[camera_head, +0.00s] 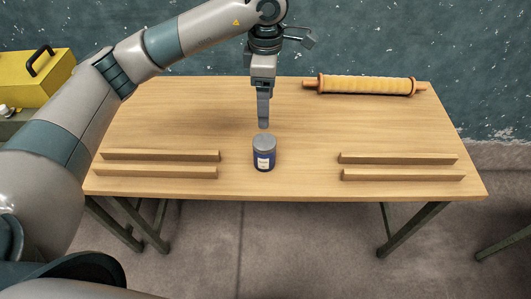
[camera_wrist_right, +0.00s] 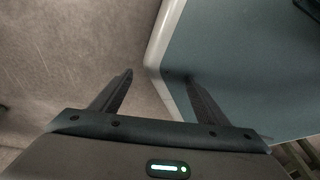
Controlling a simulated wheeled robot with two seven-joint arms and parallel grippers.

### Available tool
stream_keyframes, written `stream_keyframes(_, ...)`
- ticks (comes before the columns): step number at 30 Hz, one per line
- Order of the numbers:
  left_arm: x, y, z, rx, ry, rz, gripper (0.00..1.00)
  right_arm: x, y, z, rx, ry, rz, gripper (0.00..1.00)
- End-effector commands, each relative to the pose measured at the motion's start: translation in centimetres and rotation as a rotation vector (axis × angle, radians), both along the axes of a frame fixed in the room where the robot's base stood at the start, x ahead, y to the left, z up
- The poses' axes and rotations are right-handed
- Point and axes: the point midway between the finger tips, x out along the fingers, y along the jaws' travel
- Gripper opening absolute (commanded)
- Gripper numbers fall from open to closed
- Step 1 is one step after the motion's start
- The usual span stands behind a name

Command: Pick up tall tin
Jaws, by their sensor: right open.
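The tall tin (camera_head: 264,160), dark blue with a grey lid and a pale label, stands upright near the front middle of the wooden table. My left gripper (camera_head: 264,125) points straight down just above and behind the tin's lid in the head view. Its fingers overlap from this side, so I cannot tell whether they are apart. Nothing shows held in it. My right gripper (camera_wrist_right: 158,76) is open and empty in the right wrist view, over the floor and a teal surface with a pale edge. It is not in the head view.
The wooden table (camera_head: 190,125) holds two wooden bars (camera_head: 160,154) on the left and two more (camera_head: 398,158) on the right. A rolling-pin-like roll (camera_head: 365,86) lies at the back right. A yellow box (camera_head: 35,80) stands left of the table. Bare tabletop surrounds the tin.

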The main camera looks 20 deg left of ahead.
Motion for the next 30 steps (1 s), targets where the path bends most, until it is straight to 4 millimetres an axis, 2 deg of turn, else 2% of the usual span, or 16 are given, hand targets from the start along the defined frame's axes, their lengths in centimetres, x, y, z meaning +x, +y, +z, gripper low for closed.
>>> stream_keyframes(8, 0.0, 0.0, -0.4, -0.001, 0.002, 0.0, 0.72, -0.4, -0.2, 0.1, -0.003, 0.011, 0.0, 0.69)
stream_keyframes(14, -0.1, 0.0, -2.1, -0.002, 0.004, 0.001, 0.72, -2.6, -1.0, 0.4, -0.017, 0.059, -0.002, 0.69)
stream_keyframes(16, -0.2, 0.0, -3.1, -0.002, 0.006, 0.001, 0.72, -3.6, -1.3, 0.7, -0.024, 0.083, -0.004, 0.69)
stream_keyframes(20, -0.2, 0.0, -5.5, -0.002, 0.006, 0.001, 0.72, -4.4, -1.5, 1.5, -0.027, 0.099, -0.005, 0.69)
stream_keyframes(30, -0.2, -0.1, -11.0, -0.002, 0.004, 0.0, 0.72, -3.9, -1.5, 3.6, -0.027, 0.091, -0.005, 0.69)
